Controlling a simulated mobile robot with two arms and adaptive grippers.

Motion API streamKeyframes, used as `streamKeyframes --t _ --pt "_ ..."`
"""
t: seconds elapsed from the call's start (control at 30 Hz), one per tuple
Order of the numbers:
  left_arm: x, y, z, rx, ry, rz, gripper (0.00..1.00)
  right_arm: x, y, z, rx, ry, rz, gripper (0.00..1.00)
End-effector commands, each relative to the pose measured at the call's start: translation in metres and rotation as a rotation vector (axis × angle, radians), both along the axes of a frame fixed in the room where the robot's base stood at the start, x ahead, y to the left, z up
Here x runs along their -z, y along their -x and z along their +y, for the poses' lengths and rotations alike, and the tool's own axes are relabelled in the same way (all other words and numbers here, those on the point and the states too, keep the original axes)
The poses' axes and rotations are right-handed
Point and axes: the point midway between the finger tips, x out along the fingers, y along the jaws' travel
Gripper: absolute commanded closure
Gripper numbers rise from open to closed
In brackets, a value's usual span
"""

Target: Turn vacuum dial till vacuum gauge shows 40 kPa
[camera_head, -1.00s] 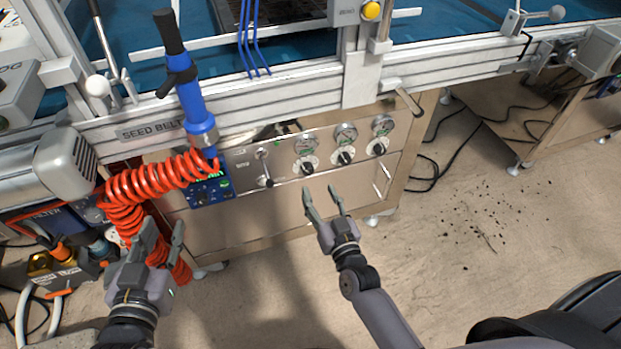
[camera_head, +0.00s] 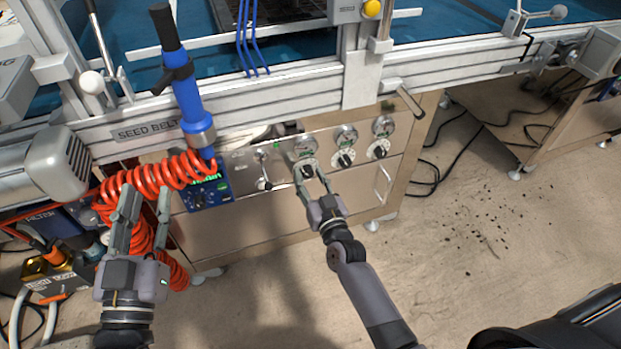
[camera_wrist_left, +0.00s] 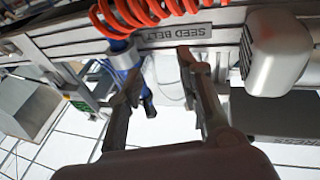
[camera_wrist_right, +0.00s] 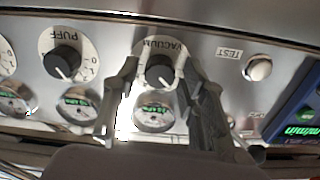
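The vacuum dial, a black knob on a white plate marked VACUUM, is centred in the right wrist view (camera_wrist_right: 160,73). It sits on the steel panel and also shows in the head view (camera_head: 308,169). The round vacuum gauge (camera_wrist_right: 153,113) has a small green display, too small to read surely; in the head view (camera_head: 305,147) it is just above the dial. My right gripper (camera_head: 309,179) is open, its fingers (camera_wrist_right: 160,80) on either side of the dial; I cannot tell whether they touch it. My left gripper (camera_head: 148,203) is open and empty before the red coiled hose (camera_head: 150,182).
More dials and gauges, one dial marked PUFF (camera_wrist_right: 62,62), line the panel beside the vacuum dial. A TEST button (camera_wrist_right: 258,67) and a blue control box (camera_head: 208,190) are on the other side. A blue tool (camera_head: 192,105) hangs above.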

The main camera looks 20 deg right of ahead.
Motion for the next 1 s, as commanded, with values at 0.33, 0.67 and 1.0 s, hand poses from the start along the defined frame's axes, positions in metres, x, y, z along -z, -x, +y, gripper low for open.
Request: streamKeyframes --t 0.33,0.67,1.0 --pt "0.0 0.0 0.0 -0.001 0.0 0.001 0.67 0.0 0.0 0.0 0.0 0.0 0.0 0.87" --pt "0.0 0.0 0.0 -0.001 -0.001 0.003 0.67 0.0 0.0 0.0 0.0 -0.001 0.0 1.0" --pt "0.022 -0.002 0.002 -0.006 -0.034 0.128 0.67 -0.001 0.0 0.0 0.0 -0.104 0.004 1.0"
